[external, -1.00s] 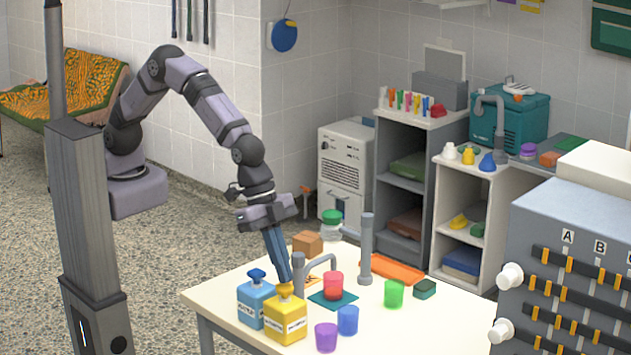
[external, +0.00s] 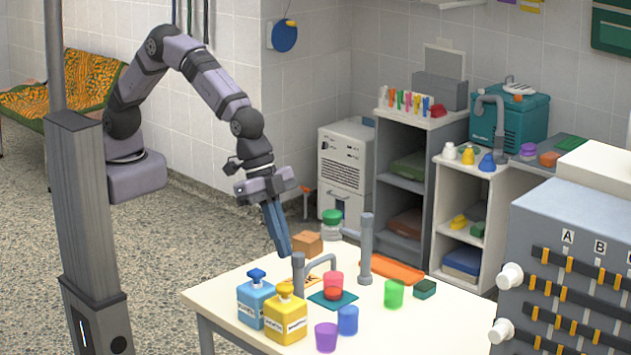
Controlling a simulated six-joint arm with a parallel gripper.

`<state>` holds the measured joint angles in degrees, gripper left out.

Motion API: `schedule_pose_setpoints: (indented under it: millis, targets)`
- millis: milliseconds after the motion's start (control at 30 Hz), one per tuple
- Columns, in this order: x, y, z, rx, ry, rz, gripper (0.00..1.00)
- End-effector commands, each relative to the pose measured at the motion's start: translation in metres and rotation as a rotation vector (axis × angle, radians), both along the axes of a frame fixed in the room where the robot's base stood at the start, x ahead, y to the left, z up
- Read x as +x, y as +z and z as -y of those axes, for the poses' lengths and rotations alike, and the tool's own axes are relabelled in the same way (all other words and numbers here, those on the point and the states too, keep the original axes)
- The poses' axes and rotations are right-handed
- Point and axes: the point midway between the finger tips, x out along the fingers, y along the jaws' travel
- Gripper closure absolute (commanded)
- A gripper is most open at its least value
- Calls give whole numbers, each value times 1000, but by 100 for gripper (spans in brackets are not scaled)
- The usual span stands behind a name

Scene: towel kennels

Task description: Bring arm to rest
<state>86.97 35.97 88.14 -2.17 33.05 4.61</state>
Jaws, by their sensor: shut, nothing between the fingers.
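My gripper (external: 285,250) hangs above the left back part of the white table (external: 225,295), fingers pointing down. Its blue-grey fingers are together and hold nothing. My arm arches up and back to its base at the left. A blue pump bottle (external: 255,303) and a yellow pump bottle (external: 286,317) stand on the table below and in front of the gripper. A brown block (external: 307,243) shows just right of the fingers.
A red cup (external: 333,284) stands on a teal mat (external: 345,299). Blue (external: 348,320), purple (external: 326,337) and green (external: 394,293) cups stand nearby. Grey posts (external: 366,250) rise from the table. A dark pillar (external: 85,210) stands at left. Floor left of the table is clear.

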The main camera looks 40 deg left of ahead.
Motion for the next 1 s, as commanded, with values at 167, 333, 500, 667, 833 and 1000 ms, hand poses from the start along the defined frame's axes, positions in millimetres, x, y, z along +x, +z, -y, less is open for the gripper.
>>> schedule_pose_setpoints:
  millis: [167, 333, 500, 667, 833, 1000]
  targets:
    - [0, 1, 0, 0, 0, 0, 100]
    - [0, 1, 0, 0, 0, 0, 100]
    - [5, 2, -2, 1, 10, 0, 100]
    - [42, 4, -18, 17, 80, -1, 100]
    - [119, 8, -65, 56, 240, -10, 100]
    - [201, 12, -148, 109, 460, -31, 100]
